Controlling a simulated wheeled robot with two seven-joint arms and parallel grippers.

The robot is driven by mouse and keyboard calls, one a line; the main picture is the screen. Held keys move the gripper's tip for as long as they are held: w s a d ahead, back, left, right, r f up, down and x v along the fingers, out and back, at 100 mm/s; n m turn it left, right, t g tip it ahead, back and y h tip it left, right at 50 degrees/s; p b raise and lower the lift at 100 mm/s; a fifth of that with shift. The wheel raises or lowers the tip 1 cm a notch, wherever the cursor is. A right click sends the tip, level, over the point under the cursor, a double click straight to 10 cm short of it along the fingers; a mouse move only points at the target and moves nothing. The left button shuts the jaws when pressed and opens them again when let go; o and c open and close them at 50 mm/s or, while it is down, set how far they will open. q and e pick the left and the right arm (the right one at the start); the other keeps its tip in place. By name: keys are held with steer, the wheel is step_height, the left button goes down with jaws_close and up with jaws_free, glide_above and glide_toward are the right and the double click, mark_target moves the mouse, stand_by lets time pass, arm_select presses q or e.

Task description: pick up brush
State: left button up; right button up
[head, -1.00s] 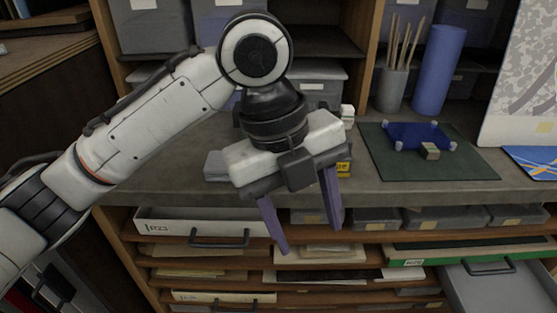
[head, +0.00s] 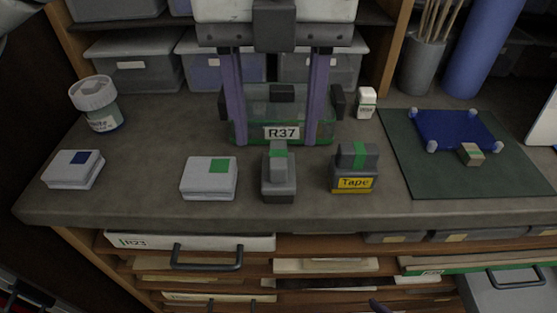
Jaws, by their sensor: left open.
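My left gripper (head: 276,140) comes down from the top centre with its two purple fingers wide apart. It is open and empty. Its fingers overlap the R37 clear box (head: 262,104) in the picture; I cannot tell whether they touch it. I cannot make out a brush for certain. A grey cup (head: 419,68) at the upper right holds several thin wooden sticks (head: 437,20), whose upper ends are cut off. A grey block-like item with a green top (head: 278,175) stands on the counter below the gripper. My right gripper is not recognisable in view.
Drawers lie below the front edge.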

mark_target(278, 153)
arm_select(q)
steer(key=shift+s+f, duration=0.2)
steer(key=shift+f, duration=0.75)
steer(key=shift+s+d+f+b, duration=0.15)
steer(key=shift+f+b, duration=0.25)
steer(key=shift+f, duration=2.3)
steer(key=c, duration=1.2)
steer(key=shift+r+p, duration=0.75)
steer(key=shift+r, duration=4.3)
